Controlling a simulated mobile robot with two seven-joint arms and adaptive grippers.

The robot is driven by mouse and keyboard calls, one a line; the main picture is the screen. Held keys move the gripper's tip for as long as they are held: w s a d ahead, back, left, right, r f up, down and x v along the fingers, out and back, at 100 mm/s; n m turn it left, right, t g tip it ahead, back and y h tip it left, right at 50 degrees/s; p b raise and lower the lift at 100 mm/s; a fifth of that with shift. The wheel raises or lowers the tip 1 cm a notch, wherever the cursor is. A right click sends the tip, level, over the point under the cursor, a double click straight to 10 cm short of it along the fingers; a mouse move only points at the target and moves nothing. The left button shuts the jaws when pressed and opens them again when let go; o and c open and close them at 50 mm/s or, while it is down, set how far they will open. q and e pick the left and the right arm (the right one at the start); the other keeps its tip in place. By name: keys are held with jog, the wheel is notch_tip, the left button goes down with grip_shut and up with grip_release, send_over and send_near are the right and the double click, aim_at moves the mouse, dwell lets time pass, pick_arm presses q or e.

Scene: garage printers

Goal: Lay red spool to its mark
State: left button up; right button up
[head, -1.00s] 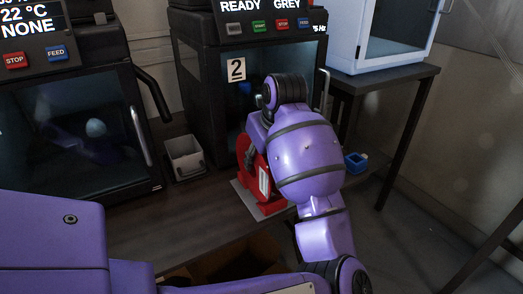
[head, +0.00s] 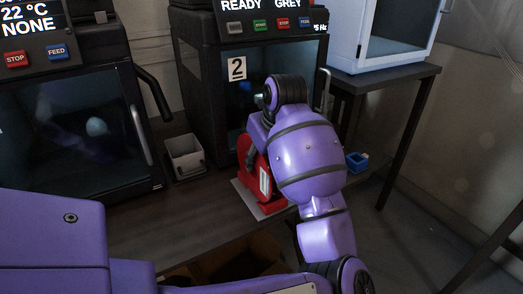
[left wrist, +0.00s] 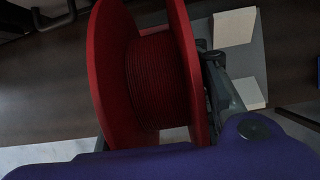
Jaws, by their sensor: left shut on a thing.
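The red spool (head: 247,150) is at the front of the table before the printer marked 2, partly hidden by my left arm. In the left wrist view the spool (left wrist: 110,75) fills the middle, with dark red filament wound between its two flanges. My left gripper (left wrist: 212,75) is shut on the flange at its right side. In the head view the gripper is mostly hidden behind my purple arm. A light grey plate (head: 243,192) shows below the red parts. I cannot tell whether the spool touches it. My right gripper is in neither view.
The printer marked 2 (head: 237,70) stands close behind the spool. Another printer (head: 75,130) stands at left, with a grey bin (head: 186,158) between them. A small blue object (head: 356,162) lies at right. An open cardboard box (head: 235,262) is below the table's front edge.

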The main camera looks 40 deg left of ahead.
pick_arm(q)
jog(key=shift+f, duration=0.2)
jog(key=o, duration=1.4)
jog(key=v, duration=1.2)
